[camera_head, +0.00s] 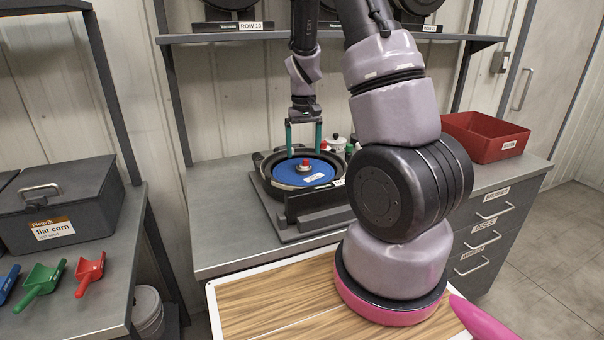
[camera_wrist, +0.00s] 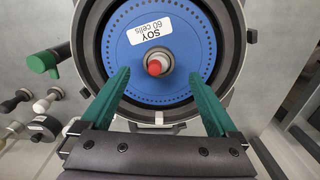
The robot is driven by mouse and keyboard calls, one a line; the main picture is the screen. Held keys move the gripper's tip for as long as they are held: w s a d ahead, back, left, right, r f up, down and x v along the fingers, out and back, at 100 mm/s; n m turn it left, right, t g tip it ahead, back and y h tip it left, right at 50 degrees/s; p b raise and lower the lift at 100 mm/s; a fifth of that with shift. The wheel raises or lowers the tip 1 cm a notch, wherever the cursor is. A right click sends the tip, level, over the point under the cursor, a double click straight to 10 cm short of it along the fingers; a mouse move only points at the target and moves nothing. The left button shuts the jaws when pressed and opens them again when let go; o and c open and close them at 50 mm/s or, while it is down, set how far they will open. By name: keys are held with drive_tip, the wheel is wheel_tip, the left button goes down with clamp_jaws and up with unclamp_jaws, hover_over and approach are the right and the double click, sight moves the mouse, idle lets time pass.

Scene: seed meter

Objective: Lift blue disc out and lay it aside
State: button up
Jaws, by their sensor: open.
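The blue disc (camera_head: 287,174) lies flat inside the round black seed meter housing (camera_head: 263,183) on the grey bench. In the wrist view the disc (camera_wrist: 120,68) carries a white label reading "SOY 60 cells" and has a hub with a red tip (camera_wrist: 155,67) at its centre. My gripper (camera_head: 304,154) points down above the disc, its two green fingers apart. In the wrist view my gripper (camera_wrist: 162,82) is open and empty, with the hub showing just beyond and between the fingertips. I cannot tell whether the fingertips touch the disc.
A red bin (camera_head: 485,137) stands at the right of the bench. Small knobbed parts (camera_head: 336,142) stand behind the housing. A flat corn box (camera_head: 62,205) and coloured scoops (camera_head: 90,272) are on the left table. A shelf (camera_head: 225,37) crosses above.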

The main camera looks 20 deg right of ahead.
drive_tip(key=f, duration=0.5)
drive_tip(key=shift+s+f, duration=0.2)
drive_tip(key=shift+f, duration=0.1)
drive_tip(key=c, duration=1.4)
drive_tip(key=shift+r, duration=5.1)
wheel_tip(320, 180, up, 7)
hover_over(304, 161)
